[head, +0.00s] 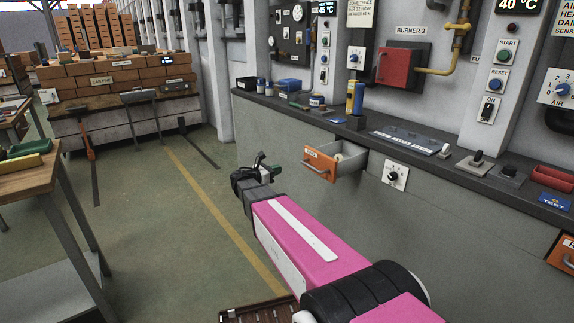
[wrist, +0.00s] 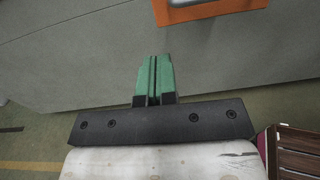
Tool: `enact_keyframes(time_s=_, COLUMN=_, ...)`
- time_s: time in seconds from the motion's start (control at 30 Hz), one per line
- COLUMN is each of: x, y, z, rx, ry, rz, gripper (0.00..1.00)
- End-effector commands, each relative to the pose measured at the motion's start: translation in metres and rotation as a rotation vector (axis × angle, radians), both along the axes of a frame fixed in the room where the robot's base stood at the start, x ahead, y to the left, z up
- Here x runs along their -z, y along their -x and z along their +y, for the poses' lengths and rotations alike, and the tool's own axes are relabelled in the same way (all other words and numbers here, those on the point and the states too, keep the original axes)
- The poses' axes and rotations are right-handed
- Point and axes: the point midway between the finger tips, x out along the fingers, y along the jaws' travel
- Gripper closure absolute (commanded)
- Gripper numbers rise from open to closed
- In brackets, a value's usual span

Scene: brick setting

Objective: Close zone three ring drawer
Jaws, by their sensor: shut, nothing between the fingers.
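The drawer (head: 347,170) stands pulled out of the grey counter front in the head view. It has an orange front (head: 320,165) with a bar handle (head: 315,169), and something pale lies inside it. Part of its orange front (wrist: 212,10) also shows at the top of the wrist view. My gripper (head: 260,162) is to the left of the drawer front in the head view, apart from it. In the wrist view the green fingers (wrist: 156,78) are together with nothing between them, below the orange edge.
The long counter (head: 295,135) runs along the right, with cans, a blue box and switches on top. A second orange drawer (head: 564,252) is at the far right. A wooden table (head: 30,177) stands at the left. A brown slatted crate (wrist: 295,150) is low at right. The floor between is clear.

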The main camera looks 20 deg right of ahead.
Motion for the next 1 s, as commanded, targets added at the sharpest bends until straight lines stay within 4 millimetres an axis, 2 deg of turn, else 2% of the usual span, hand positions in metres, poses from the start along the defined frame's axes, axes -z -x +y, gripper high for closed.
enact_keyframes(time_s=0.13, x=-0.006, y=-0.006, z=-0.001, rx=-0.007, ry=0.042, rz=0.02, gripper=1.0)
enact_keyframes(time_s=0.27, x=-0.006, y=-0.011, z=-0.015, rx=-0.006, ry=0.042, rz=0.019, gripper=1.0)
enact_keyframes(time_s=0.8, x=-0.006, y=-0.044, z=-0.106, rx=-0.005, ry=0.038, rz=0.017, gripper=1.0)
enact_keyframes(time_s=1.0, x=-0.006, y=-0.05, z=-0.124, rx=-0.006, ry=0.039, rz=0.017, gripper=1.0)
